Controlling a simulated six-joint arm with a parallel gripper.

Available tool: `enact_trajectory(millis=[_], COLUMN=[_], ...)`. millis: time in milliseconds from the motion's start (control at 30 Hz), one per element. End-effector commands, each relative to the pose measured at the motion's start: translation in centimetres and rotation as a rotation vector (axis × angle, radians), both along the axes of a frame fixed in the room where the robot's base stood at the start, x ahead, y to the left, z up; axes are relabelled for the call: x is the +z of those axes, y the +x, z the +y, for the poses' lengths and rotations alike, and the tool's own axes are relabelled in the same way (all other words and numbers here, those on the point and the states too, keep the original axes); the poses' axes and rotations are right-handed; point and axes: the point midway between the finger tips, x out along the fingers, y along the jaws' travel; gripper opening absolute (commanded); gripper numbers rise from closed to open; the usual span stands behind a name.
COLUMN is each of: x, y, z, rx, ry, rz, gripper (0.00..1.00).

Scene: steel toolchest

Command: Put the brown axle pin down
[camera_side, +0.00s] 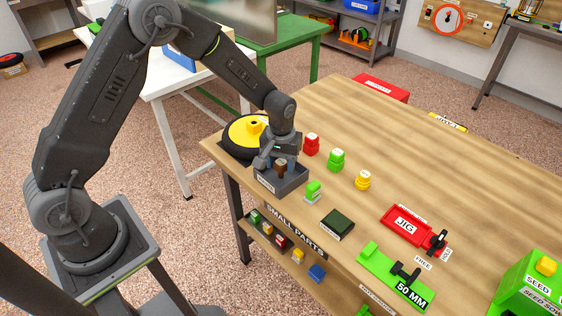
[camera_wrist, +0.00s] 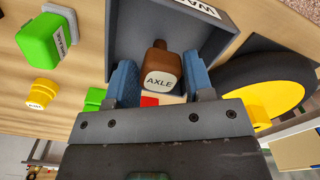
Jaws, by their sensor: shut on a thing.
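The brown axle pin (camera_wrist: 162,70) has a round white label reading AXLE. My gripper (camera_wrist: 160,85) is shut on it, with a blue finger pad on each side. In the wrist view a grey open box (camera_wrist: 118,35) lies around and beyond the pin. In the side view the pin (camera_side: 281,165) is small and upright below my gripper (camera_side: 278,160), over the grey box (camera_side: 280,190) near the bench's left corner. I cannot tell whether the pin touches the box floor.
A black and yellow wheel (camera_side: 243,136) lies close behind the box. Red (camera_side: 311,145), green (camera_side: 336,160) and yellow (camera_side: 363,180) pieces stand to its right, with a green piece (camera_side: 313,191) nearer.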

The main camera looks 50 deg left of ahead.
Motion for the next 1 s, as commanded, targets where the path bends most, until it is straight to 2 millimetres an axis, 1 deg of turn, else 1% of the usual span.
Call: enact_trajectory(millis=[167,200,433,667,767,867,1000], x=[-0.3,-0.3,-0.3,-0.2,0.3,1.7,4.5], y=[0.0,0.0,0.0,0.0,0.0,0.1,0.1], z=[0.0,0.0,0.0,0.0,0.0,0.0,0.0], rx=[0.000,0.000,0.000,0.000,0.000,0.000,0.000], ry=[0.000,0.000,0.000,0.000,0.000,0.000,0.000], rz=[0.000,0.000,0.000,0.000,-0.001,-0.004,-0.006], gripper=[0.19,0.52,0.73,0.73,0.73,0.73,0.73])
